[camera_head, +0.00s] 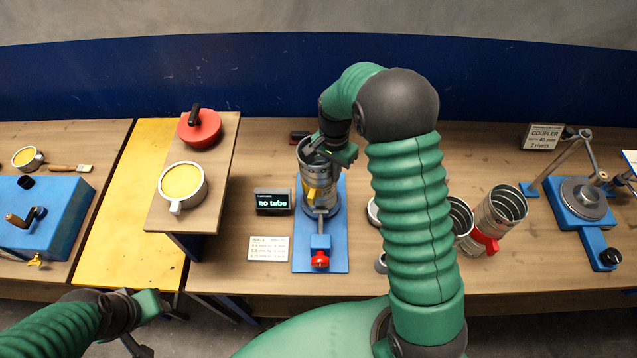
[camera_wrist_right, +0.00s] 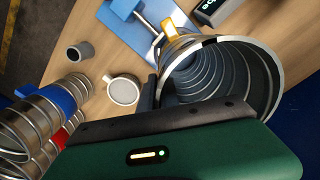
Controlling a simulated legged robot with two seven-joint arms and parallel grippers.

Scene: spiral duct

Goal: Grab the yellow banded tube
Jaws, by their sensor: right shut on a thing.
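The yellow banded tube (camera_head: 318,186) is a ribbed silver spiral tube with a yellow band or tab on its side. It is upright over the blue measuring stand (camera_head: 335,255); I cannot tell whether it rests on it. My right gripper (camera_head: 332,150) is shut on the tube's upper rim. The right wrist view shows the tube's open mouth (camera_wrist_right: 218,85) beside my dark finger, with the yellow part at its far side. My left gripper (camera_head: 140,312) is low at the left, away from the tube; its jaw opening is unclear.
A display (camera_head: 272,201) left of the stand reads "no tube". Tubes with red (camera_head: 485,240) and blue (camera_wrist_right: 60,97) bands stand to the right, partly behind my arm.

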